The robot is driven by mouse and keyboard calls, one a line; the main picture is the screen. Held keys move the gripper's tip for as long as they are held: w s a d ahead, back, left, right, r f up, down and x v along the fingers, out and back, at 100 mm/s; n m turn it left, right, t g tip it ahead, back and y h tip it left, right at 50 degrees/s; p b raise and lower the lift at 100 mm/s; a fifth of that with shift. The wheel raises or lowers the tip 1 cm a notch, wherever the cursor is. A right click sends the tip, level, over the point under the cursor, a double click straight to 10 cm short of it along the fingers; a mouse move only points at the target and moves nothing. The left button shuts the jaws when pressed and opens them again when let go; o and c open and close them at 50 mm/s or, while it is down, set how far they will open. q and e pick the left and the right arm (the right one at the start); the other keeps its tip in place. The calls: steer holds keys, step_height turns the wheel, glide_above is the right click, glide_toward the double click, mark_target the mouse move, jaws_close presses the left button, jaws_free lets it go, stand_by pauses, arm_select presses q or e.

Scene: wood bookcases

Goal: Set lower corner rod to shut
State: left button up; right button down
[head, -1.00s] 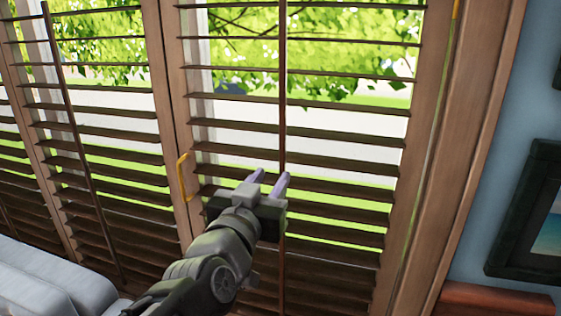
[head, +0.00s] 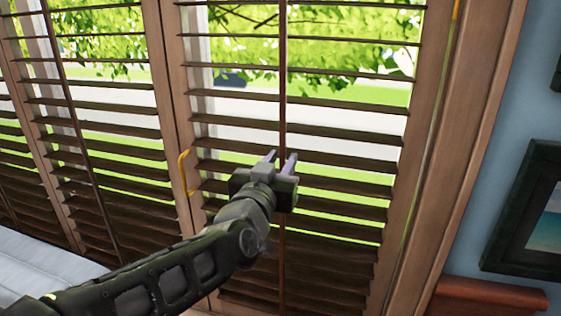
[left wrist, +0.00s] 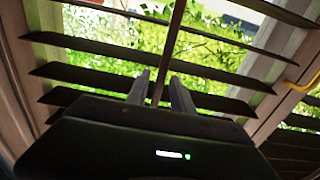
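The lower corner rod appears to be the thin dark upright tilt rod (head: 283,110) down the middle of the right-hand shutter panel. Its slats (head: 345,136) are tilted open, with greenery and light showing between them. My left gripper (head: 281,157) is open, with its two pale fingers on either side of the rod. In the left wrist view the rod (left wrist: 176,28) runs down into the gap between the open fingers (left wrist: 161,78). I cannot tell whether either finger touches it. My right gripper is not in view.
A yellow handle (head: 183,174) sits on the panel's left frame. Another shutter panel with its own rod (head: 78,130) stands to the left. A pale cushioned seat (head: 35,268) is at lower left. A framed picture (head: 527,215) hangs on the blue wall at right.

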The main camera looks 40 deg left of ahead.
arm_select(q)
jaws_close()
stand_by(1.0)
steer(key=shift+r, duration=0.1)
